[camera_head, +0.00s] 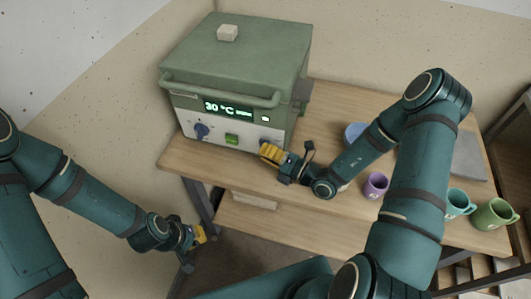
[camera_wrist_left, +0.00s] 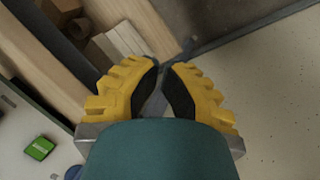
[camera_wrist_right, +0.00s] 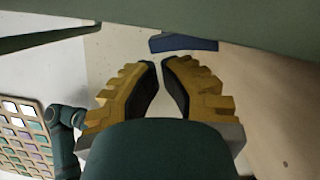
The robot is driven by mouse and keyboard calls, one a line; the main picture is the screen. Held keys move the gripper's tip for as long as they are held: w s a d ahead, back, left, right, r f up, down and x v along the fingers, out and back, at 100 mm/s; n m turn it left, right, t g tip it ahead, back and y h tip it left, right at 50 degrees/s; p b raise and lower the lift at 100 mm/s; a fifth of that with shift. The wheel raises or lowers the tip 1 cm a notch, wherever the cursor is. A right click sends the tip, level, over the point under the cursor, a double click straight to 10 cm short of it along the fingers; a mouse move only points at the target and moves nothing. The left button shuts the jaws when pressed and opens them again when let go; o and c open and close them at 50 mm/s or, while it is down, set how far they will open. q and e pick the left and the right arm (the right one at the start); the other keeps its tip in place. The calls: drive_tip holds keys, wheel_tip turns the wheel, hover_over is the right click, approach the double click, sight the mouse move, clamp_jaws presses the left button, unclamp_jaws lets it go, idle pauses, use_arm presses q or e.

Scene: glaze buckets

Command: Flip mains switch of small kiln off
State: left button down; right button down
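The small kiln (camera_head: 235,90) is a green box on the wooden table, its lid down and its display (camera_head: 228,108) lit with 30 °C. Its pale front panel has a blue knob (camera_head: 202,130) and a lit green switch (camera_head: 232,139); the switch also shows in the left wrist view (camera_wrist_left: 40,148). My right gripper (camera_head: 266,153) is at the panel's lower right, right of the switch, fingertips nearly together and empty; it hides part of the panel. Whether it touches the panel is unclear. My left gripper (camera_head: 201,234) is low, left of the table, shut and empty.
A handle bar (camera_head: 225,98) runs across the kiln's front above the panel. A purple mug (camera_head: 376,185), teal mug (camera_head: 458,203), green mug (camera_head: 494,214) and blue bowl (camera_head: 355,134) stand right on the table.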

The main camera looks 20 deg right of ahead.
drive_tip(key=m+p, duration=0.1)
drive_tip(key=p, duration=0.1)
drive_tip(key=w+r+m+p, duration=0.1)
drive_tip(key=m+p, duration=0.1)
drive_tip(key=p, duration=0.1)
drive_tip(key=shift+d+h, duration=0.35)
drive_tip(key=shift+h, duration=0.05)
drive_tip(key=v, duration=1.2)
drive_tip(key=shift+r, duration=0.15)
drive_tip(key=shift+w, duration=0.1)
